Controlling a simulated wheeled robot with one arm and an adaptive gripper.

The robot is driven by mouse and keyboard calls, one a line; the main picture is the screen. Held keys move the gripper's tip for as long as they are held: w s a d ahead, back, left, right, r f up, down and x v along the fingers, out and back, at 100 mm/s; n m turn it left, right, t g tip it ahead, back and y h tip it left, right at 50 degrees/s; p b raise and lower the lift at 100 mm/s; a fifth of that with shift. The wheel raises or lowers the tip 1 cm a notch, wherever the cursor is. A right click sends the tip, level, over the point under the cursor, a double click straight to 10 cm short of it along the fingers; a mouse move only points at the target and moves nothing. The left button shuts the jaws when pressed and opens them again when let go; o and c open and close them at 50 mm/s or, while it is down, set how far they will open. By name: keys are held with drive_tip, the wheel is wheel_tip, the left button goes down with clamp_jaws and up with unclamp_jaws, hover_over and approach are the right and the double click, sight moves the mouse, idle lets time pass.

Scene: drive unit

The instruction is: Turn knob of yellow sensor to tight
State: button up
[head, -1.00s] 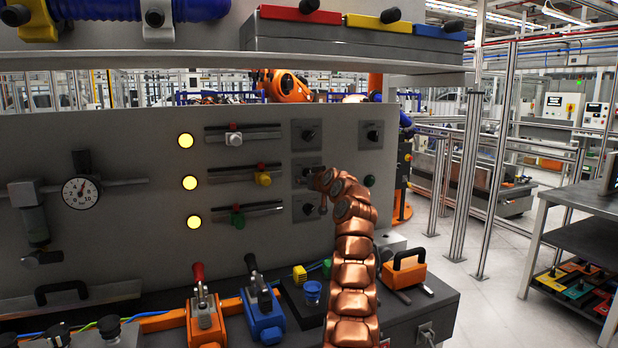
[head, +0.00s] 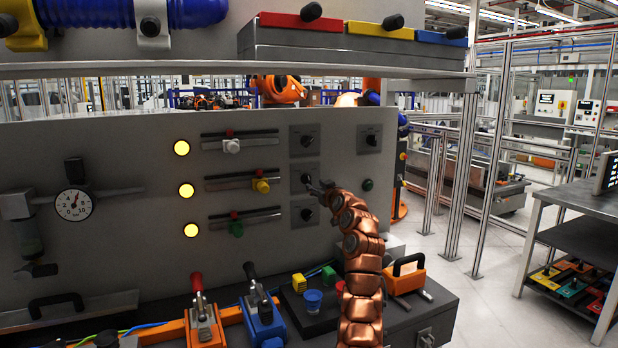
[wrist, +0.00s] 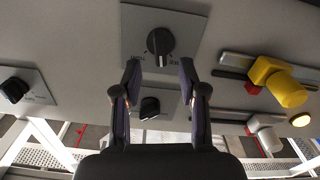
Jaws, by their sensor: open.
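The yellow sensor (head: 261,185) sits on the middle rail of the grey panel; it also shows at the right of the wrist view (wrist: 285,88). Its black knob (wrist: 160,42) is on a square grey plate in the same row, right of the sensor in the head view (head: 306,179). Small labels flank the knob; I cannot read them surely. My gripper (wrist: 160,68) is open and empty, facing the panel. In the wrist view the knob appears just above the gap between the fingertips. In the head view my gripper (head: 319,188) is close to the knob; contact is not clear.
Other knobs stand close above (head: 306,141), below (head: 307,214) and at upper right (head: 373,139). A shelf (head: 240,67) overhangs the panel.

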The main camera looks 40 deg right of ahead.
sight(310, 181)
drive_tip(key=shift+w+d+r+p, duration=0.25)
drive_tip(key=shift+w+p, duration=0.25)
drive_tip(key=shift+p, duration=0.75)
drive_tip(key=shift+w+f, duration=0.1)
drive_tip(key=shift+w, duration=0.15)
drive_tip(key=shift+p+x, duration=0.45)
drive_tip(key=shift+x, duration=0.65)
drive_tip(key=shift+w+d+p, duration=0.25)
drive_tip(key=shift+w+p, duration=0.35)
drive_tip(key=shift+w+d+p, duration=0.15)
drive_tip(key=shift+w+p, duration=0.3)
drive_tip(key=shift+w, duration=0.05)
drive_tip(key=shift+f, duration=0.15)
drive_tip(key=shift+c, duration=0.2)
clamp_jaws()
